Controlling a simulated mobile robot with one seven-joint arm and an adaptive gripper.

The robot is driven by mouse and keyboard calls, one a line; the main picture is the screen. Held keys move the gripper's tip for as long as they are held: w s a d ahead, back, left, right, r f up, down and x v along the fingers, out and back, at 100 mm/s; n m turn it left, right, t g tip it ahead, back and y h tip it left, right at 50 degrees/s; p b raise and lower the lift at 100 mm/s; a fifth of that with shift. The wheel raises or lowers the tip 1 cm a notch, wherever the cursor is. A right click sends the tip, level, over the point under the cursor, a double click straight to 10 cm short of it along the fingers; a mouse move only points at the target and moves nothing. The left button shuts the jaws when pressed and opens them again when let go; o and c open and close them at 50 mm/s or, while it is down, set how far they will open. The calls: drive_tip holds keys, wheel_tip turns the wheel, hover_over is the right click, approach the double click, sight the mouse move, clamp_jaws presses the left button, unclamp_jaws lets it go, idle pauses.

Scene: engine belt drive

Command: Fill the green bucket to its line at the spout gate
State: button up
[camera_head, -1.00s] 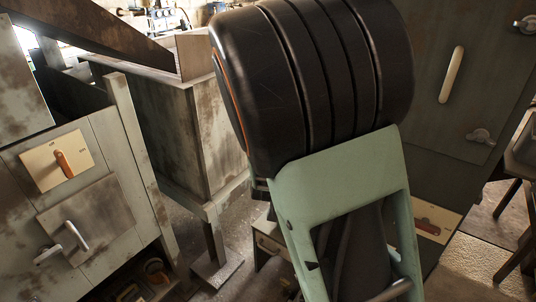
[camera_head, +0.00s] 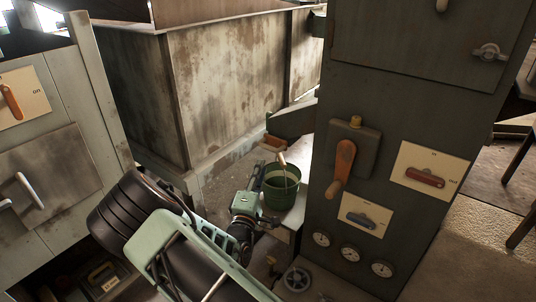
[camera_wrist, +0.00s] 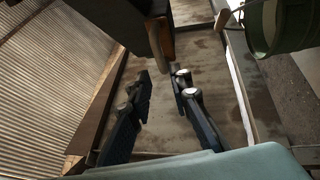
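The green bucket (camera_head: 279,197) stands upright beside the dark machine cabinet, under a grey-green spout (camera_head: 291,122). A wooden grip (camera_head: 275,143) and a pale bar show just above the bucket; I cannot tell what they are fixed to. My gripper (camera_head: 246,202) is left of the bucket. In the wrist view my gripper (camera_wrist: 163,79) has its two fingers apart with nothing between them. The bucket (camera_wrist: 285,28) is at the upper right there, clear of the fingers. A dark block with a wooden edge (camera_wrist: 166,42) lies just beyond the fingertips. The bucket's line and contents are not visible.
The cabinet carries a wooden crank handle (camera_head: 342,168), a red-handled switch plate (camera_head: 429,177), another switch plate (camera_head: 365,215) and several gauges (camera_head: 351,254). A large rusty bin (camera_head: 220,85) stands behind. A handwheel (camera_head: 296,279) sits low in front.

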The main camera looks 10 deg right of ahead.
sight(267, 147)
drive_tip(key=b+x, duration=0.1)
drive_tip(key=x, duration=0.9)
drive_tip(key=shift+w+d+b, duration=0.15)
drive_tip(key=shift+d+b, duration=0.05)
drive_tip(key=shift+b, duration=0.15)
drive_tip(key=shift+r, duration=0.1)
drive_tip(key=shift+c, duration=0.3)
clamp_jaws()
